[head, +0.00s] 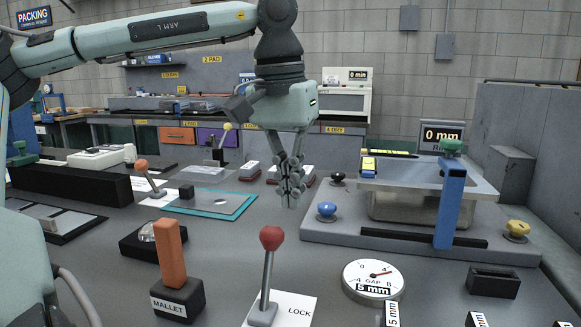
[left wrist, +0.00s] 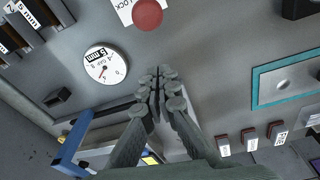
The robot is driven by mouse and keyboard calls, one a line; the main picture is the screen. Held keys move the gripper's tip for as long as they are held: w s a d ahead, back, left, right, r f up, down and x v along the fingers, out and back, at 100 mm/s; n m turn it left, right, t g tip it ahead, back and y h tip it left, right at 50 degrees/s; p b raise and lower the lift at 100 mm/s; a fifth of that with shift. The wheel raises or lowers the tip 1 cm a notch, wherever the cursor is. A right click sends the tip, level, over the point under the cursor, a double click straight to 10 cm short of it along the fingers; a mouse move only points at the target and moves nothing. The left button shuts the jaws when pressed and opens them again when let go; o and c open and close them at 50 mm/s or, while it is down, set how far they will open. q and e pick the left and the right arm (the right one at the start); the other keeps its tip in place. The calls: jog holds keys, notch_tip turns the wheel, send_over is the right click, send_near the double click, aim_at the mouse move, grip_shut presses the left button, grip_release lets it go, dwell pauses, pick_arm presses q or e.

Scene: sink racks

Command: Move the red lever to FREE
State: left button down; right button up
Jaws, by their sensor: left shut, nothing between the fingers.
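The red lever (head: 271,239) stands on a grey base at the front middle of the bench in the head view, its shaft leaning slightly. A white card reading LOCK (head: 299,311) lies at its base; no FREE label can be read. The lever's red knob also shows at the top of the left wrist view (left wrist: 147,14). My left gripper (head: 290,197) hangs pointing down above the bench, behind and above the lever in the head view, apart from it. Its fingers (left wrist: 158,75) are shut and empty. My right gripper is not in view.
A gap dial (head: 373,281) lies right of the lever. A block labelled MALLET (head: 177,299) with an orange handle stands to its left. A raised plate fixture with a blue post (head: 450,205) stands at right. A teal-edged mat (head: 238,212) lies behind left.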

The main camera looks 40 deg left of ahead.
aim_at(269, 266)
pick_arm(q)
jog(key=s+f, duration=0.1)
jog(key=s+d+f, duration=0.1)
jog(key=s, duration=0.1)
jog(key=shift+d+f, duration=0.1)
jog(key=shift+f, duration=0.3)
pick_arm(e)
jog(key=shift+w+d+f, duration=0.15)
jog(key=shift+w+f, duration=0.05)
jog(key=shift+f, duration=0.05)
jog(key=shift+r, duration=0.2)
